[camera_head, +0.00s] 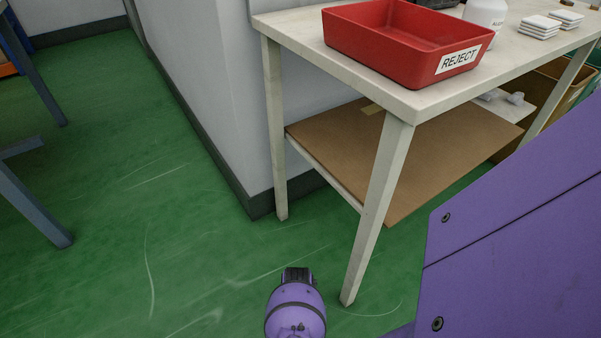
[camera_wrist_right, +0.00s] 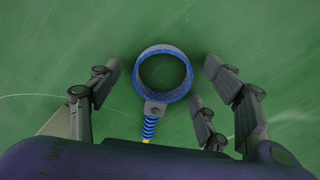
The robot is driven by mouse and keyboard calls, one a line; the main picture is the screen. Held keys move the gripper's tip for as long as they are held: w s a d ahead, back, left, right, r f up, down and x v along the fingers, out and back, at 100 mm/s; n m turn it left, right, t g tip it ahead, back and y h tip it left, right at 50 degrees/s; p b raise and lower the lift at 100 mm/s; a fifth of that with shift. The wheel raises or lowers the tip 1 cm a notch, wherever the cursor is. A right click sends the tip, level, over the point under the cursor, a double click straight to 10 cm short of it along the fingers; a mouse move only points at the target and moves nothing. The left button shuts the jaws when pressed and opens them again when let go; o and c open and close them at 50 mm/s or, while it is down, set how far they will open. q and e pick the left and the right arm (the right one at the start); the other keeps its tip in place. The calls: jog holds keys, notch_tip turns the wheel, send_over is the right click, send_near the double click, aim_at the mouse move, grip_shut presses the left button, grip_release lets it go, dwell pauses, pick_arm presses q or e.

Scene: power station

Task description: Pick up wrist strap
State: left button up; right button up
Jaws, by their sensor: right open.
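The wrist strap (camera_wrist_right: 164,98) is a blue band forming a ring, with a grey clasp and a coiled blue cord that has a yellow part at its lower end. In the right wrist view it appears over the green floor, its ring between the spread dark fingers of my right gripper (camera_wrist_right: 162,68). The gripper is open, with clear gaps on both sides of the ring. I cannot tell how far the strap is from the fingers in depth. The cord's lower end is hidden behind my purple wrist. The strap does not show in the head view.
A pale table (camera_head: 415,102) carries a red REJECT bin (camera_head: 385,60), a white bottle (camera_head: 485,14) and stacked white pieces (camera_head: 538,28). Cardboard (camera_head: 400,165) lies on its lower shelf. A wall corner stands behind it. Green floor (camera_head: 130,230) is open at left, near blue table legs.

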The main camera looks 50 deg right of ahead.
jog(key=shift+c, duration=0.7)
jog(key=c, duration=1)
notch_tip(320, 180, up, 10)
jog(key=p, duration=0.6)
jog(key=shift+f, duration=0.25)
jog(key=shift+c, duration=0.2)
jog(key=shift+r, duration=0.3)
jog(key=shift+f, duration=0.1)
